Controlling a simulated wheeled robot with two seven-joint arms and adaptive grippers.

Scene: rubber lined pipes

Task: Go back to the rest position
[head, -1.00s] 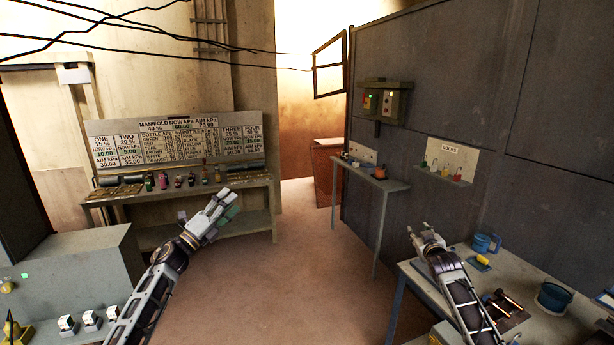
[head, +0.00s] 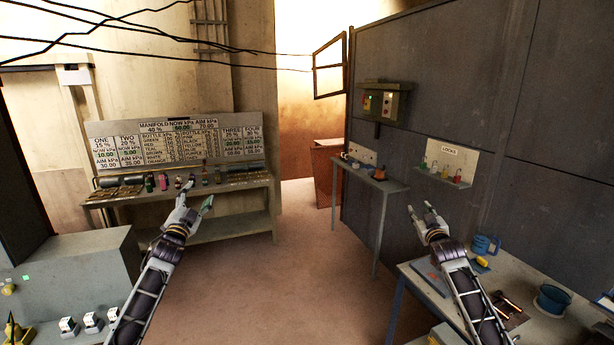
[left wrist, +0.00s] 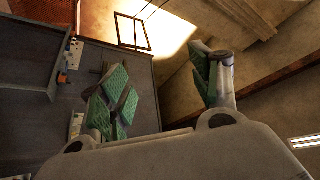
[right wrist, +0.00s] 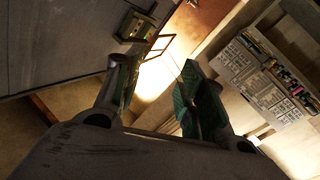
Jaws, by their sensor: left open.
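My left gripper (head: 199,194) is raised over the open floor in front of the back bench, its fingers spread and nothing between them. In the left wrist view its green-padded fingers (left wrist: 165,85) stand wide apart. My right gripper (head: 421,209) is raised just beyond the far left end of the right-hand table, its fingers apart and empty. In the right wrist view its fingers (right wrist: 155,90) are apart with only the room behind them. Neither gripper touches anything that I can see.
The back bench (head: 100,200) carries several bottles below a readings board (head: 180,140). A grey cabinet (head: 75,270) stands at left. A narrow shelf table (head: 388,187) lines the wall. The middle floor is clear.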

